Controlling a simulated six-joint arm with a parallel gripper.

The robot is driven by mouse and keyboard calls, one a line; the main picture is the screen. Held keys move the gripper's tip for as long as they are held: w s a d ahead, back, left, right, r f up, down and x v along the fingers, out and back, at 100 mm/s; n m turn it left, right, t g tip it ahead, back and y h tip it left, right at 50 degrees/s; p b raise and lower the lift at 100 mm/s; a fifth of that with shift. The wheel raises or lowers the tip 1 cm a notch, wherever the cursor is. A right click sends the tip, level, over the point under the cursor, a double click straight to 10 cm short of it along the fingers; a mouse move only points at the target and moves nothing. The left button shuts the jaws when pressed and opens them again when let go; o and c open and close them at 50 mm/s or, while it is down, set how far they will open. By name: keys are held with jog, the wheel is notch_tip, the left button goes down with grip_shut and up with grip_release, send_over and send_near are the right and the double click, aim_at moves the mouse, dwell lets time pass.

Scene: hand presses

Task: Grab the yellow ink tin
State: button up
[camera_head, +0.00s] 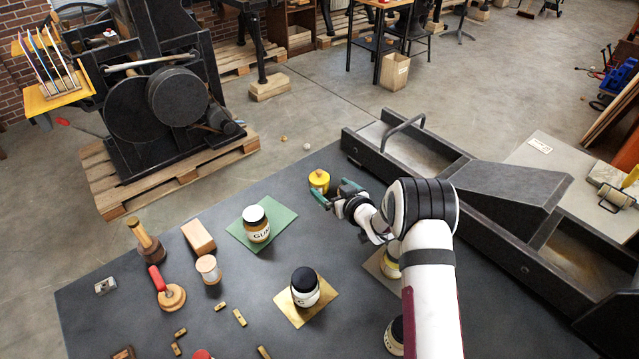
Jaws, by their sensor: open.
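The yellow ink tin (319,183) is a small yellow container near the far edge of the dark table. My gripper (328,196) is open, with its fingers close to the tin's near right side. From this view I cannot tell whether a finger touches the tin or reaches around it. My white arm comes in from the right front.
A glue jar (257,228) stands on a green mat (283,217), left of my gripper. A black-lidded jar (305,290) stands on a tan mat (327,296). Another jar (389,264) is partly behind my arm. A long dark press bed (480,170) borders the right.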

aim_at(322, 180)
jog(key=x, duration=0.8)
jog(key=shift+d+f, duration=0.2)
jog(key=shift+f, duration=0.05)
grip_shut()
jog(key=shift+r, duration=0.2)
